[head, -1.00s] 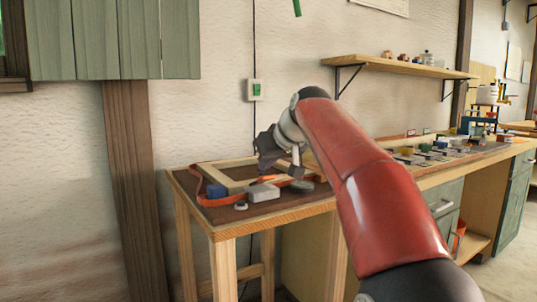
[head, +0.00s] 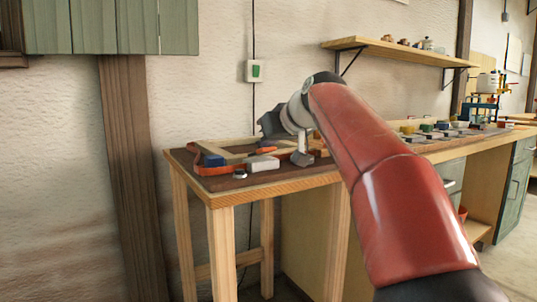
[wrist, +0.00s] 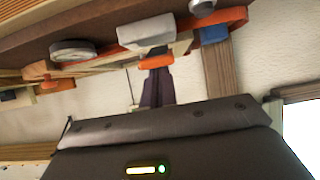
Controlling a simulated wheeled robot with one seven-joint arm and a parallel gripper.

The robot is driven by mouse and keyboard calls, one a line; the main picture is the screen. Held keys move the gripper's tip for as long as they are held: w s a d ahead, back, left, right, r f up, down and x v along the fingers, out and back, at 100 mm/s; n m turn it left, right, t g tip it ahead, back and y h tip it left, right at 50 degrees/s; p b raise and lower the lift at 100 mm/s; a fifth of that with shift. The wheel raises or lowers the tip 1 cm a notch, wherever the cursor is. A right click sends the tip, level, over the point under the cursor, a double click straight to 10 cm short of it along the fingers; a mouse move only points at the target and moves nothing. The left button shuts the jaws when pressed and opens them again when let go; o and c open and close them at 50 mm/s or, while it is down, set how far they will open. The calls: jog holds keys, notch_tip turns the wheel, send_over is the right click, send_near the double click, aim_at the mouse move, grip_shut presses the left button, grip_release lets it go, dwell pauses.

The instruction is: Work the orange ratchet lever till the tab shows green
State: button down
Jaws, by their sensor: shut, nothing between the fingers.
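The ratchet's orange lever (head: 267,150) shows just behind its pale grey body (head: 262,163) on the bench. In the wrist view, which is upside down, the lever (wrist: 157,60) sits at the body (wrist: 145,32). An orange strap (head: 200,169) runs round a wooden frame (head: 236,148). My gripper (head: 267,130) is above the bench, behind and slightly right of the ratchet. In the wrist view my dark fingers (wrist: 155,76) are shut and empty, in line with the lever; whether they touch it I cannot tell. I cannot make out the tab or its colour.
A blue block (head: 213,160) lies at the left of the strap, and a small round grey piece (head: 240,173) near the bench's front edge. The wall with a green-marked box (head: 255,71) stands close behind. More small items (head: 440,129) line the bench at right.

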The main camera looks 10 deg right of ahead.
jog(key=shift+s+d+f+t+b, duration=0.1)
jog(key=shift+s+f+t+b, duration=0.1)
jog(key=shift+f+b, duration=0.3)
jog(key=shift+s+f+t+b, duration=0.1)
jog(key=shift+f+t+b, duration=0.15)
jog(key=shift+b, duration=0.3)
jog(key=shift+s, duration=0.1)
jog(key=shift+r, duration=0.1)
jog(key=shift+r+p, duration=0.75)
jog(key=shift+p, duration=0.25)
jog(key=shift+r, duration=0.1)
